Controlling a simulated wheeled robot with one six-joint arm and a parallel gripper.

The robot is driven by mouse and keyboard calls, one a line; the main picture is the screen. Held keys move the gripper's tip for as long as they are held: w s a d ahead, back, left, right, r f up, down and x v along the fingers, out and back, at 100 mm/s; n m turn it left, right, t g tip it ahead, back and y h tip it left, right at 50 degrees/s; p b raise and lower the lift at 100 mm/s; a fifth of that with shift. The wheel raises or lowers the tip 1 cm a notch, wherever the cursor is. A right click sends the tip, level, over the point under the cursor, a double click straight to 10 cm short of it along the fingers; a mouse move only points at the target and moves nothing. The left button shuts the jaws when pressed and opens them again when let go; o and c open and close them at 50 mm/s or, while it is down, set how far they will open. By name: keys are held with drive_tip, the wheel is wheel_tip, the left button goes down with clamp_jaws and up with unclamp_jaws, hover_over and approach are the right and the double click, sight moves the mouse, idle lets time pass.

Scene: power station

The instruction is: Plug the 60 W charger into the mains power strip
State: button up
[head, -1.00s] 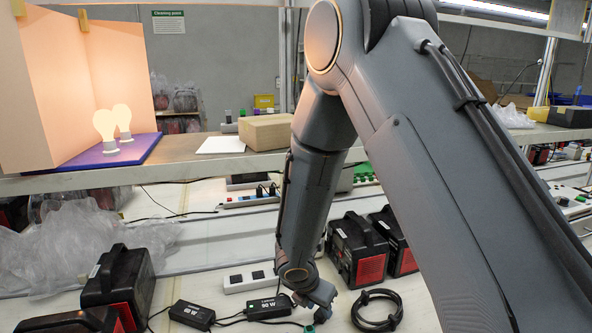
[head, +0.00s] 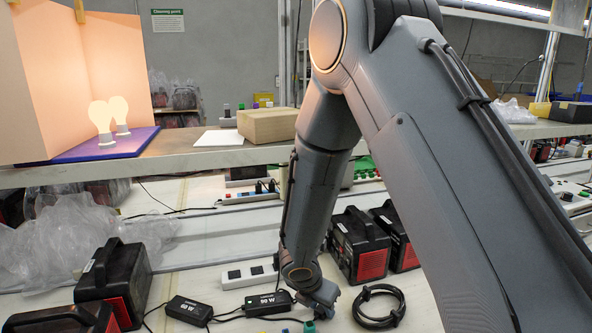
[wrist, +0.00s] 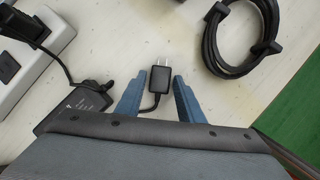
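The 60 W charger (head: 189,309) is a black brick lying on the bench at lower left. A 90 W charger (head: 268,304) lies just right of it, closer to my gripper. The white power strip (head: 245,274) lies behind them; its end also shows at the left of the wrist view (wrist: 35,57), with black plugs on it. My gripper (wrist: 159,78) is open, pointing down at the bench. A small black two-pin plug (wrist: 160,84) lies between its blue fingers, apparently clear of both. I cannot tell which charger its cable comes from.
A coiled black cable (head: 379,307) lies right of my gripper. Black-and-red boxes (head: 357,246) stand behind it, and another (head: 114,282) stands at left. Crumpled clear plastic (head: 65,246) lies behind that one. A shelf (head: 190,163) overhangs the bench's back.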

clamp_jaws()
drive_tip(key=shift+s+r+p, duration=0.1)
drive_tip(key=shift+r+p, duration=2.95)
drive_tip(key=shift+p, duration=0.05)
